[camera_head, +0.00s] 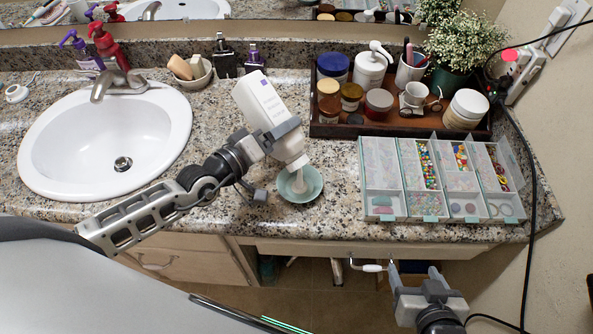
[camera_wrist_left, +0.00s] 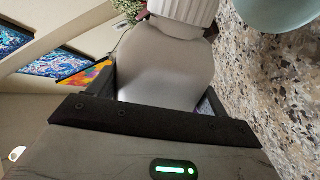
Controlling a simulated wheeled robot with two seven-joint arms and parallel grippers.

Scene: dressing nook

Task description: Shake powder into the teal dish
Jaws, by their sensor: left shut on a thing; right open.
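My left gripper (camera_head: 279,135) is shut on a white powder bottle (camera_head: 260,101). The bottle is tipped, with its cap end low and its base up to the left. Its cap end is just over the teal dish (camera_head: 312,193), which stands on the counter. Something white shows in the dish, below the bottle; whether it is powder I cannot tell. In the left wrist view the bottle (camera_wrist_left: 165,62) fills the jaws, and the dish's edge (camera_wrist_left: 275,14) shows at the top right. My right gripper (camera_head: 406,270) is open and empty, low in front of the counter edge.
A white sink (camera_head: 60,150) is at the left. A compartment box with lids and beads (camera_head: 383,206) lies right of the dish. A dark tray (camera_head: 330,130) of jars and bottles stands behind it. A black cable hangs at the right. Speckled counter around the dish is clear.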

